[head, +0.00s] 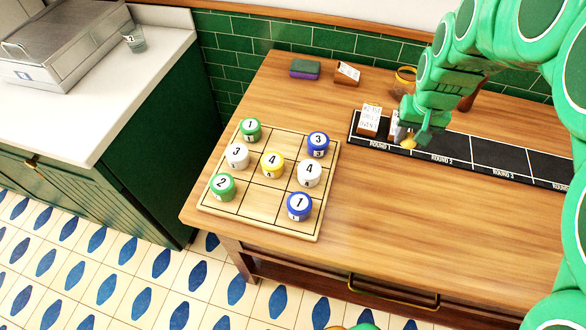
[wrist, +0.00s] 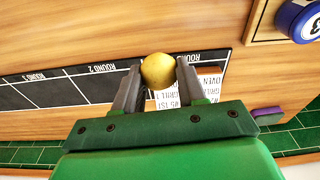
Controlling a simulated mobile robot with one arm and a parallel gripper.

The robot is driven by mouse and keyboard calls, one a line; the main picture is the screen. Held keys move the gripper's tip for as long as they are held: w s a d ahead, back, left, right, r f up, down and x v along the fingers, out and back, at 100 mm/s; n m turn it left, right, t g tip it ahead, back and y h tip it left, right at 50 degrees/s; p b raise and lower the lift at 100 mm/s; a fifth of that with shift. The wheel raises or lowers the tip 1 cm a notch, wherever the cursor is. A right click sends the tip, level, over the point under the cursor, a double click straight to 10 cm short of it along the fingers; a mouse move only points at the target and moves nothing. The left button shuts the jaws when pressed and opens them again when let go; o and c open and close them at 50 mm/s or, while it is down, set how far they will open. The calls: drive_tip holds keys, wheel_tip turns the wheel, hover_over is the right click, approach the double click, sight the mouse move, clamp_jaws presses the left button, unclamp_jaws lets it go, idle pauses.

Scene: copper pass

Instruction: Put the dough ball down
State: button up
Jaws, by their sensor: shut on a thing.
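The dough ball (wrist: 158,71) is a small yellow-gold ball between the two fingers of my gripper (wrist: 157,80) in the wrist view. In the head view the dough ball (head: 409,143) shows as a small golden spot just below my gripper (head: 412,138). My gripper is shut on it, over the left part of the black mat (head: 445,168), near the line between Round 1 and Round 2. Whether the ball touches the mat cannot be told.
A ticket in a wooden holder (head: 369,120) stands on Round 1, and another ticket (head: 394,128) is partly hidden by my gripper. A wooden grid board (head: 265,212) with several numbered tubs lies at left. The wooden table (head: 400,225) is clear in front of the mat.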

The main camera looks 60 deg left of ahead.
drive_tip(key=s+a+n, duration=0.2)
drive_tip(key=s+a, duration=0.1)
drive_tip(key=s, duration=0.5)
drive_tip(key=s+a+n, duration=0.1)
drive_tip(key=s+a, duration=0.2)
drive_tip(key=s, duration=0.4)
drive_tip(key=n, duration=0.3)
hover_over(277, 193)
drive_tip(key=shift+g, duration=0.3)
drive_tip(key=shift+d+f, duration=0.15)
drive_tip(key=shift+f, duration=1.75)
drive_tip(key=shift+d+f, duration=0.1)
drive_tip(key=shift+f, duration=1.75)
drive_tip(key=o, duration=1)
drive_tip(key=shift+f, duration=0.1)
drive_tip(key=shift+o, duration=0.2)
wheel_tip(277, 193, up, 12)
drive_tip(key=d, duration=0.1)
drive_tip(key=shift+s+d+r, duration=0.15)
drive_tip(key=shift+s+r, duration=0.05)
drive_tip(key=shift+r, duration=0.05)
